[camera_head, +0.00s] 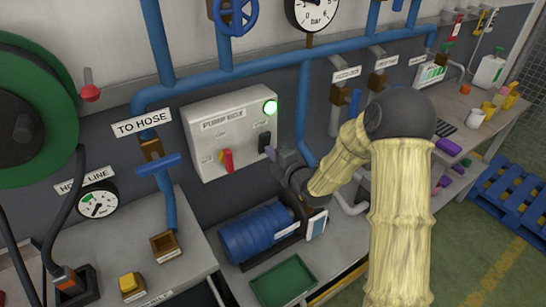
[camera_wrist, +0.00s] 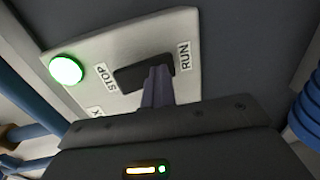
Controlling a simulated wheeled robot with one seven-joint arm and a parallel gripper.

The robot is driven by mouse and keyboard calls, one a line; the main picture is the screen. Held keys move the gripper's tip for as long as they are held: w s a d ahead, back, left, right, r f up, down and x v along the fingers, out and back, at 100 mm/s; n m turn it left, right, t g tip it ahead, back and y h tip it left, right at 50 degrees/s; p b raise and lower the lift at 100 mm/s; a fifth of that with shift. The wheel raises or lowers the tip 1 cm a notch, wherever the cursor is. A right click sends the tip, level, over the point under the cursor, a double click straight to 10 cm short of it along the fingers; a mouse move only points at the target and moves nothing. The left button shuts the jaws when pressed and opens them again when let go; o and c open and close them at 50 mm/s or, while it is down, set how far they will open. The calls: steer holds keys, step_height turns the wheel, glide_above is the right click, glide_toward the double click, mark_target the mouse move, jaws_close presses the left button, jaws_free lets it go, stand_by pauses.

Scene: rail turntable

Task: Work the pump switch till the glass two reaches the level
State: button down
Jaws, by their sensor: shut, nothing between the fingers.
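The pump box (camera_head: 205,139) is a light grey panel on the wall, with a lit green lamp (camera_head: 270,107) at its upper right. Its black pump switch (camera_head: 264,141) sits below the lamp; in the wrist view the switch (camera_wrist: 130,76) lies between the STOP and RUN labels. My gripper (camera_head: 268,152) is shut and empty, its fingertips at the switch. In the wrist view the fingertips (camera_wrist: 158,72) overlap the RUN end of the switch; I cannot tell whether they touch it. I cannot make out glass two or its level in either view.
A blue motor (camera_head: 260,233) and a green tray (camera_head: 283,282) are below. Blue pipes (camera_head: 306,110) and a blue-handled valve (camera_head: 355,101) are close to my arm. A hose gauge (camera_head: 98,204) is at left.

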steer(key=s+d+f+b, duration=0.2)
steer(key=s+d+b, duration=0.4)
steer(key=s, duration=0.5)
steer(key=shift+s+d+f, duration=0.15)
steer(key=shift+d+f, duration=0.2)
steer(key=shift+d, duration=0.5)
steer(key=shift+s+a, duration=0.1)
steer(key=shift+a, duration=0.05)
steer(key=shift+d, duration=0.2)
stand_by(5.7)
